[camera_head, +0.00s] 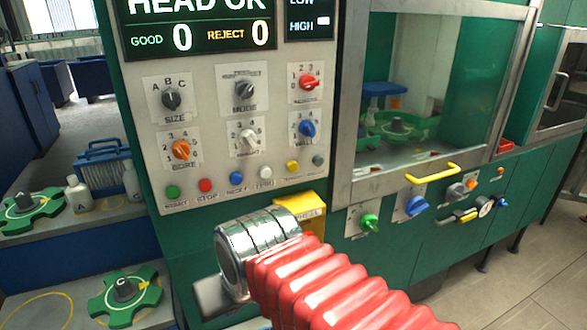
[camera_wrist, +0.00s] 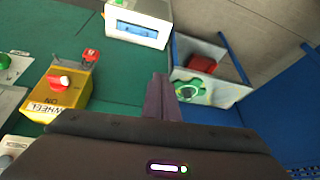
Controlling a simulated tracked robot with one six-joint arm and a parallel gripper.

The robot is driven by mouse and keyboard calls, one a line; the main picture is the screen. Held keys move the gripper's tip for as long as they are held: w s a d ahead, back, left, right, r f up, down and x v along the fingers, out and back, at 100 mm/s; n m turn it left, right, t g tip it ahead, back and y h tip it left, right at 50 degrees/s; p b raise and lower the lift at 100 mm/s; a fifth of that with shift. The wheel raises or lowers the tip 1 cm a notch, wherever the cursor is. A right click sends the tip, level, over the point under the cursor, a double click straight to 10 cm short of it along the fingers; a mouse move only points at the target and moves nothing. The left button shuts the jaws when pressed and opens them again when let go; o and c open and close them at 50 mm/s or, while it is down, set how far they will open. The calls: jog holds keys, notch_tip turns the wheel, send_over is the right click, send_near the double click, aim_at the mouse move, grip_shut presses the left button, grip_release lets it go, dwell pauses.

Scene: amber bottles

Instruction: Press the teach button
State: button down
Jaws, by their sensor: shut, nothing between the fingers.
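A row of small coloured push buttons runs along the bottom of the pale control panel (camera_head: 215,110) in the head view: a green start button (camera_head: 172,192), a red stop button (camera_head: 206,185), a blue button (camera_head: 236,178), a white button (camera_head: 265,172), a yellow button (camera_head: 292,166) and a grey button (camera_head: 318,160). The labels at the right are too small to read surely, so I cannot tell which is the teach button. In the wrist view my gripper (camera_wrist: 160,88) is shut and empty, apart from the surfaces beyond. In the head view my arm hides most of it.
A yellow box (camera_head: 305,207) marked WHEEL juts out below the buttons; its red knob (camera_wrist: 60,82) shows in the wrist view. Rotary knobs fill the panel above the buttons. A yellow door handle (camera_head: 432,172) sticks out at the right. Green star wheels lie at the left.

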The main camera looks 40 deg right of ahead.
aim_at(293, 167)
jog(key=w+d+m+g, duration=0.1)
jog(key=w+d+m, duration=0.1)
jog(key=d+m, duration=0.45)
jog(key=w+d+m, duration=0.2)
jog(key=d+m, duration=0.2)
jog(key=d, duration=0.6)
jog(key=d+r+m+t+y, duration=0.1)
jog(key=d+r+m+t, duration=0.1)
jog(key=d+r+t, duration=0.3)
jog(key=d+r, duration=0.3)
jog(key=r, duration=0.3)
jog(key=shift+s+t, duration=0.3)
jog(key=shift+s, duration=0.1)
jog(key=shift+w, duration=0.1)
jog(key=w+d, duration=0.2)
jog(key=w, duration=0.6)
jog(key=shift+w+d, duration=0.15)
jog(key=shift+d, duration=0.05)
dwell(0.9)
jog(key=shift+w+d, duration=0.15)
jog(key=shift+w, duration=0.25)
